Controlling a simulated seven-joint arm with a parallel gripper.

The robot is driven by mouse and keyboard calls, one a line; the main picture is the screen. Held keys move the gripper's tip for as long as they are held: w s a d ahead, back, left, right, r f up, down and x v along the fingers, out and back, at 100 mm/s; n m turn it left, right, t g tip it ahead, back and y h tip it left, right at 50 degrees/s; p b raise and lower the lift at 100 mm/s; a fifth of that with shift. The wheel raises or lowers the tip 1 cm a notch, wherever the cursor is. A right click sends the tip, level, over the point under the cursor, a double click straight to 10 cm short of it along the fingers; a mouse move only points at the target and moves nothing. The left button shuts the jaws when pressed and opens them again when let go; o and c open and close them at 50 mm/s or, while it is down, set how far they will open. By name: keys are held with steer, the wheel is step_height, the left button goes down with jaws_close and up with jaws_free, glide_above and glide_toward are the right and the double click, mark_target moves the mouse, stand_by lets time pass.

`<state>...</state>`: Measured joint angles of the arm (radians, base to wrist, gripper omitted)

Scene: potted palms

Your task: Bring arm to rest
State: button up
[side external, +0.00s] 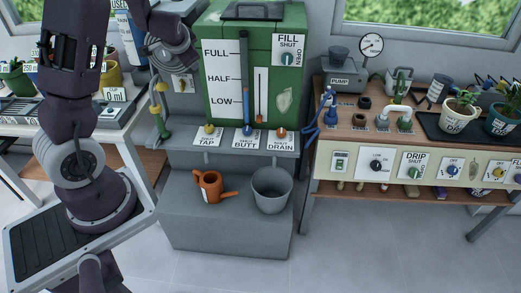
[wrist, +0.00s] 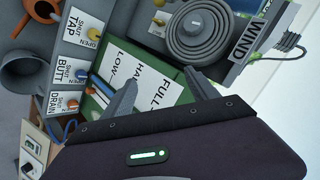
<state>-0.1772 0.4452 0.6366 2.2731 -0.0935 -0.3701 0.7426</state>
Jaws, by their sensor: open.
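My gripper (wrist: 160,76) shows in the wrist view with its two grey fingers spread apart and nothing between them. The green tank (side external: 262,100) with FULL, HALF and LOW marks lies beyond the fingers, and its white level panel (wrist: 146,92) shows partly behind them. In the side external view my arm rises at the left and runs out of the top edge. Its fingers cannot be made out there.
An orange watering can (side external: 211,188) and a grey bucket (side external: 271,190) stand on the grey step below the tank. A grey coil (wrist: 199,31) is near my fingers. The right bench holds a pump (side external: 342,80) and potted plants (side external: 458,114). Floor in front is clear.

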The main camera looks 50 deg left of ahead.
steer(key=s+d+r+t+h, duration=0.1)
steer(key=s+d+r+h, duration=0.15)
steer(key=d, duration=0.55)
steer(key=s+d+r+h, duration=0.1)
steer(key=d+r+h, duration=0.15)
steer(key=d, duration=0.55)
steer(key=s+d+r+t+h, duration=0.15)
steer(key=d+r, duration=0.25)
steer(key=d, duration=0.4)
steer(key=s+d+g+h, duration=0.1)
steer(key=s+d, duration=0.4)
steer(key=s, duration=0.3)
steer(key=s+d+g+h, duration=0.1)
steer(key=s+d, duration=0.5)
steer(key=s, duration=0.2)
steer(key=shift+d+r, duration=0.15)
steer(key=shift+d, duration=0.15)
steer(key=shift+g, duration=0.25)
steer(key=shift+c, duration=0.2)
